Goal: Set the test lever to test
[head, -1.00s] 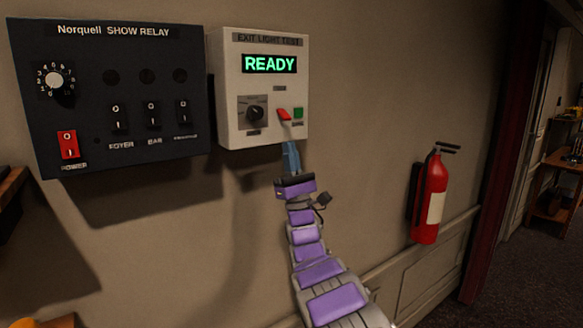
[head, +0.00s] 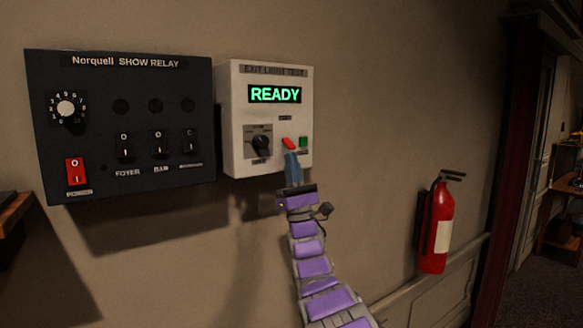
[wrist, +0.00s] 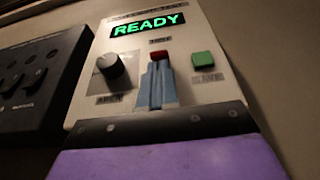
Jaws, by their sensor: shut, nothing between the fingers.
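The white exit light test box (head: 236,125) hangs on the wall, its display (head: 275,94) reading READY in green. The test lever has a red tip (head: 288,143), which also shows in the wrist view (wrist: 159,54) just beyond my fingertips. The lever's lower part is hidden behind my fingers. My gripper (head: 291,155) is shut and empty, its blue fingers pointing up at the lever from below. In the wrist view my gripper (wrist: 158,70) appears directly under the red tip; I cannot tell whether they touch.
A black knob (wrist: 111,65) is left of the lever and a green button (wrist: 203,60) right of it. The dark Norquell show relay panel (head: 95,135) with switches is close on the left. A fire extinguisher (head: 435,228) hangs at right.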

